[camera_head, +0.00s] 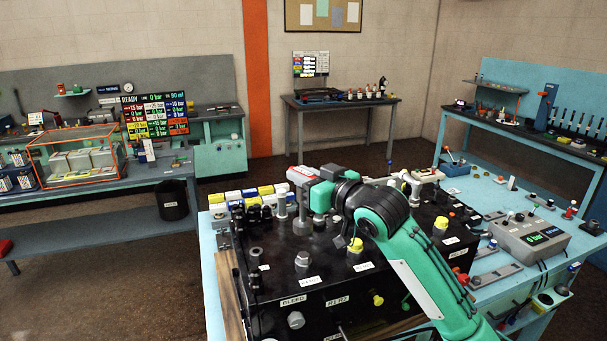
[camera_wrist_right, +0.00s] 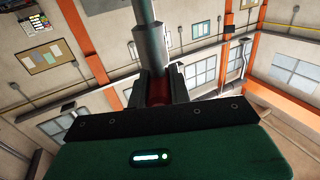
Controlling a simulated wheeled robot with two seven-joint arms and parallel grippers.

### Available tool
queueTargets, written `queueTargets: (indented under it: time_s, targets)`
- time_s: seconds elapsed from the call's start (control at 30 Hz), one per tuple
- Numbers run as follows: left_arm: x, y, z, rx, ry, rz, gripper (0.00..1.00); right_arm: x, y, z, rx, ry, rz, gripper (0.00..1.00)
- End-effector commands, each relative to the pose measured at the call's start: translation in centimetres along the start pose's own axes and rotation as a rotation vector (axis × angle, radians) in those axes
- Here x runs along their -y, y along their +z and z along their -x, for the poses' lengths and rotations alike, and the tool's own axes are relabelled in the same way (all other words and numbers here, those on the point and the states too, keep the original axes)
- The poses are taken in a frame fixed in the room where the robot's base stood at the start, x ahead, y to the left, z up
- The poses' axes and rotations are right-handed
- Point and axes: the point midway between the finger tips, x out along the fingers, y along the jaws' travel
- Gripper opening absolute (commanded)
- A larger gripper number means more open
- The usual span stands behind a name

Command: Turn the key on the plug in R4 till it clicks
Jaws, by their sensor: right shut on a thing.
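My right gripper (camera_head: 303,182) hangs over the black manifold block (camera_head: 345,275), its arm coming in from the lower right. In the right wrist view its two dark fingers (camera_wrist_right: 158,88) are closed around a red part (camera_wrist_right: 158,91). A grey metal cylinder (camera_wrist_right: 150,46) and a thinner grey-green rod stand in line with that red part. In the head view a grey upright fitting (camera_head: 302,218) stands just below the gripper. I cannot tell R4's label, and the plug's key is too small or hidden to make out. My left gripper is out of view.
Several grey and yellow-capped fittings stand on the block around the gripper, among them a yellow cap (camera_head: 440,224). White, blue and yellow caps (camera_head: 255,196) sit in rows behind its left side.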

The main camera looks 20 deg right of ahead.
Motion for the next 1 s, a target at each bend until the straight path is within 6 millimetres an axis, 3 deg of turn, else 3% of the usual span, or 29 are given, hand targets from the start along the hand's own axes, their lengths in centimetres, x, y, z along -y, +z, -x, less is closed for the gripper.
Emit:
queueTargets:
  time_s: [0.23,0.6,1.0]
  targets:
    - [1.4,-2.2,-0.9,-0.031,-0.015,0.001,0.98,0.0,1.8,0.1,0.001,0.000,0.000,0.00]
    - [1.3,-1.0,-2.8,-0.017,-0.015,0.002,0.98,0.0,5.2,0.1,0.001,0.000,0.000,0.00]
    - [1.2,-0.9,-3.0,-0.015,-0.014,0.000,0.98,0.0,5.7,0.1,-0.001,0.000,0.000,0.00]
